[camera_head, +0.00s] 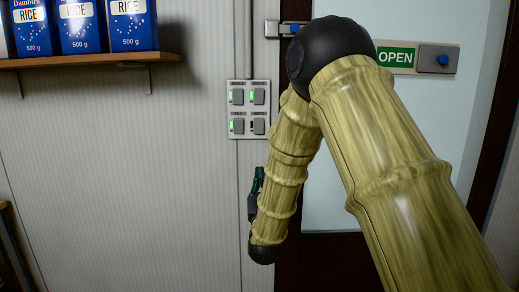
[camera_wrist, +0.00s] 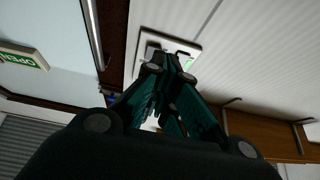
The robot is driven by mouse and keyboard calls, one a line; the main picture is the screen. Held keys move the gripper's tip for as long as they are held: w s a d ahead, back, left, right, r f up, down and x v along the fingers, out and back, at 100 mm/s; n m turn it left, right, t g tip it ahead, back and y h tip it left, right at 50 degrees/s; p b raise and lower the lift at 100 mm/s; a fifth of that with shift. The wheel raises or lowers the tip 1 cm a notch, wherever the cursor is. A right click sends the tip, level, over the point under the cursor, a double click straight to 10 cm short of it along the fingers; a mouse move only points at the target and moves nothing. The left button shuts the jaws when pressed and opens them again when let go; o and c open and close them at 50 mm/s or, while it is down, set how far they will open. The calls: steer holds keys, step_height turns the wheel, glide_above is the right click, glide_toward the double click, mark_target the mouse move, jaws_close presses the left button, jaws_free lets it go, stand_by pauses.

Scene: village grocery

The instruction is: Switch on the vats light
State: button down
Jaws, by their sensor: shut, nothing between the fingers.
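A pale switch panel (camera_head: 249,86) is on the wall left of the door. It has two rows of grey rocker switches, each with a small lamp. The lamp of the lower right switch (camera_head: 259,127) looks dark. The labels are too small to read, so I cannot tell which is the vats light. My gripper (camera_head: 257,178) is shut and empty, below the panel in the head view. In the wrist view its fingertips (camera_wrist: 168,62) overlap the panel (camera_wrist: 178,42) and hide part of it; contact cannot be told.
A door (camera_head: 335,190) with an OPEN sign (camera_head: 395,57) and a blue button (camera_head: 443,60) is at the right, partly behind my arm. A wooden shelf (camera_head: 90,60) with blue rice packs (camera_head: 80,28) is at upper left.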

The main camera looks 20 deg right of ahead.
steer(key=shift+m+t+h, duration=0.4)
steer(key=shift+t+h, duration=0.2)
steer(key=shift+t, duration=0.3)
steer(key=r, duration=0.3)
steer(key=r+b, duration=0.1)
steer(key=r, duration=0.1)
steer(key=shift+s, duration=0.25)
glide_toward(259, 123)
step_height(259, 123, up, 3)
steer(key=w, duration=0.1)
steer(key=w+d, duration=0.1)
steer(key=w, duration=0.1)
steer(key=shift+w, duration=0.2)
steer(key=shift+f, duration=0.1)
